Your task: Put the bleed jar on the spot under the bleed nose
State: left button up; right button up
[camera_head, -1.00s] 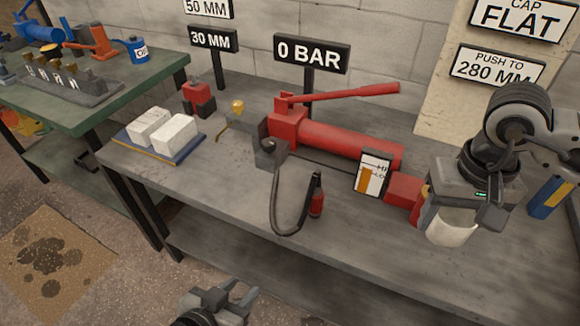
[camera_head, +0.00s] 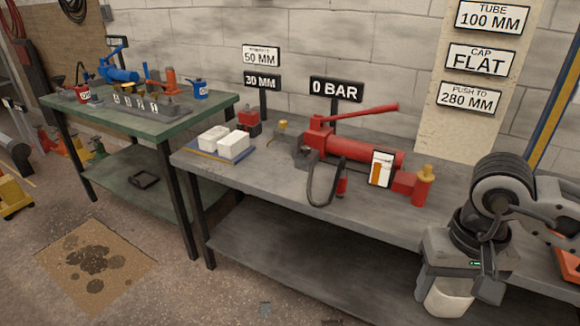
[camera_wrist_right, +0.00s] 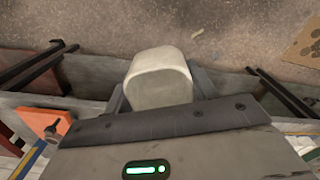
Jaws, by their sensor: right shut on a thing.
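The bleed jar, a cream-white rounded container (camera_head: 447,298), is in my right gripper (camera_head: 458,283), whose fingers lie on both sides of it. In the right wrist view, the jar (camera_wrist_right: 159,80) sits between the fingers with floor behind it. In the head view it hangs at the lower right, at the bench's front side. The red pump (camera_head: 350,148) lies on the grey bench, with a red end block (camera_head: 423,190) topped in yellow at its right. I cannot tell which part is the bleed nose, and no marked spot can be made out. My left gripper is not seen.
A sign reading 0 BAR (camera_head: 336,90) stands behind the pump. A green bench (camera_head: 80,106) is at left.

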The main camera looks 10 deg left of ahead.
aim_at(266, 166)
jog(key=u, duration=0.7)
jog(key=i, duration=0.7)
jog(key=u, duration=0.5)
